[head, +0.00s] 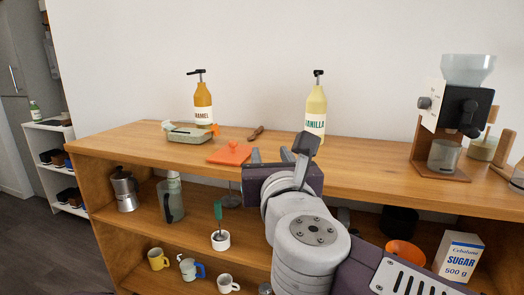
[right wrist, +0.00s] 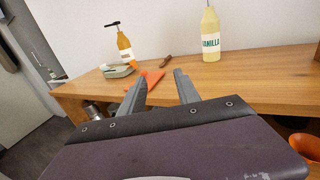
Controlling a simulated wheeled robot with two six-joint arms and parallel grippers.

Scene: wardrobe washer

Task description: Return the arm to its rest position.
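My right arm (head: 306,240) comes in from the bottom right of the head view and reaches up to the front edge of the wooden counter. My right gripper (head: 280,155) is at counter height, in front of the orange mat-like item and the vanilla bottle. In the right wrist view its two fingers (right wrist: 160,92) stand apart with nothing between them. My left arm and gripper are not in view.
The wooden counter (head: 370,165) holds an orange flat item (head: 230,154), a glass dish (head: 190,135), caramel (head: 203,105) and vanilla (head: 315,112) pump bottles and a grinder (head: 455,110). Lower shelves hold a moka pot (head: 124,190), mugs (head: 190,269) and a sugar box (head: 458,255).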

